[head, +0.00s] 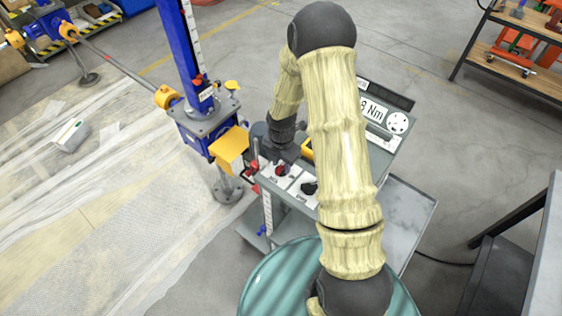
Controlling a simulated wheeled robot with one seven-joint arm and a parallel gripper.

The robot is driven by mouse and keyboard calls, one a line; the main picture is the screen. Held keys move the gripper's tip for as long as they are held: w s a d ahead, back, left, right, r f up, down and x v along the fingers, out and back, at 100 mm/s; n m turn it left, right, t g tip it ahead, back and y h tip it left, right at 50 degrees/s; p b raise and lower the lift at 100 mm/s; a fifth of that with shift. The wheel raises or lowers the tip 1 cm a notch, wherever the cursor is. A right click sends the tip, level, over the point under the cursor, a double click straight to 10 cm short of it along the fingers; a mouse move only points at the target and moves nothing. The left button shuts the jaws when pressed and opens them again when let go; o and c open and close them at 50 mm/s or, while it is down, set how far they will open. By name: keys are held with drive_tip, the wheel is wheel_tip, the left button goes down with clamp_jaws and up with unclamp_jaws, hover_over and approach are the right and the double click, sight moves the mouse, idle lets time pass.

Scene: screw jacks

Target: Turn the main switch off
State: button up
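A control panel (294,176) with white label plates tops a grey cart. It carries a red rotary knob (281,171), which looks like the main switch, and a black knob (308,188) to its right. The panel's lettering is too small to read, and I cannot tell the red knob's setting. My arm reaches up and over, then down to the panel's far side. My dark gripper (274,154) is just behind and above the red knob. Its fingers are not clear, and I cannot tell whether they touch the knob or are open.
A blue screw jack (194,120) with a yellow box (229,148) stands close left of the panel. A display box (385,122) reading "8 Nm" rises behind my arm. A grey side shelf (405,215) is at right. A wooden shelf unit (525,62) stands far right.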

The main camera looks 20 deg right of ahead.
drive_tip(key=shift+f, duration=0.15)
clamp_jaws()
